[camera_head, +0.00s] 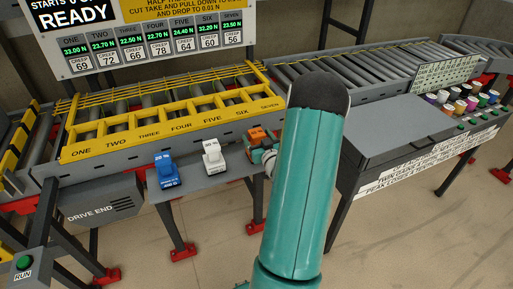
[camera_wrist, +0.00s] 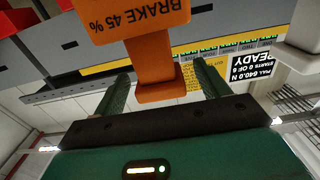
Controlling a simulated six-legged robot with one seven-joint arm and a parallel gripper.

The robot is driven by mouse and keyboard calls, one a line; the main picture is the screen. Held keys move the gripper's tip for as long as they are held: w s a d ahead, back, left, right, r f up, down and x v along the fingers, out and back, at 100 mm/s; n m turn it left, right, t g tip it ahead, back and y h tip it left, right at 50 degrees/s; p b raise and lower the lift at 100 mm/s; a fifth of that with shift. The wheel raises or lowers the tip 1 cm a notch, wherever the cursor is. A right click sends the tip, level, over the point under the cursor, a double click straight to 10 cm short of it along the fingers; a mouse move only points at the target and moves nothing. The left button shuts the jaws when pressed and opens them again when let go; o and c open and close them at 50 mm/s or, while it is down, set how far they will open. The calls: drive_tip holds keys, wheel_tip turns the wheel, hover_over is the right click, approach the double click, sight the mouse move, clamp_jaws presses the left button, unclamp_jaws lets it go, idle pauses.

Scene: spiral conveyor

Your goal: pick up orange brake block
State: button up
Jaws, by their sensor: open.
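The orange brake block (camera_head: 258,132) stands at the right end of the small grey shelf (camera_head: 200,186) in the head view, partly hidden by my teal arm and gripper. In the wrist view the orange brake block (camera_wrist: 153,60), marked "BRAKE 45 %", shows upside down, with a wide top, a narrower neck and a foot. My gripper (camera_wrist: 159,72) is open, with one dark green finger on each side of the neck. Gaps show between the fingers and the block. In the head view my gripper (camera_head: 268,157) is mostly hidden beside the block.
A blue block (camera_head: 167,170) and a white block (camera_head: 213,156) stand on the shelf to the left. The yellow-framed conveyor (camera_head: 170,125) runs behind the shelf. A grey desk (camera_head: 395,128) with several coloured spools (camera_head: 462,97) stands to the right of my arm.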

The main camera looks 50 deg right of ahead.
sight(255, 132)
drive_tip(key=x, duration=0.3)
drive_tip(key=shift+w+d, duration=0.1)
drive_tip(key=shift+d, duration=0.05)
drive_tip(key=c, duration=1.6)
drive_tip(key=shift+r, duration=0.1)
clamp_jaws()
